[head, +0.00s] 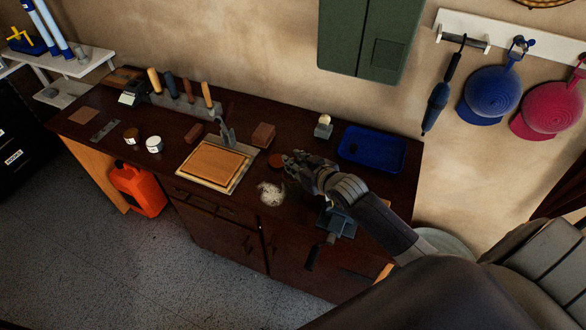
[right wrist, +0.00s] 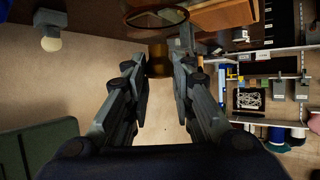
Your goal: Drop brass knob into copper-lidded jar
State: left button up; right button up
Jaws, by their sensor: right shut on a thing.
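My right gripper (head: 293,163) is above the workbench, right of the cutting board. In the right wrist view its fingers (right wrist: 157,60) are closed around a small brass-coloured piece, the brass knob (right wrist: 158,58), at the fingertips. In the head view the knob is hidden by the hand. A reddish-brown round thing (head: 275,160) lies just left of my gripper. A copper-rimmed round thing (right wrist: 156,17) shows beyond the fingertips; I cannot tell if they are one thing. My left gripper is out of view.
The cutting board (head: 212,162) lies mid-bench, with a tool rack (head: 182,108) behind. A blue tray (head: 372,149) and a bulb on a block (head: 323,127) stand at the right. A vise (head: 336,222) is at the front edge, below my arm. A pale grainy patch (head: 270,193) is near the gripper.

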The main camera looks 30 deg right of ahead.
jog(key=o, duration=1)
jog(key=v, duration=1.2)
jog(key=shift+a, duration=0.1)
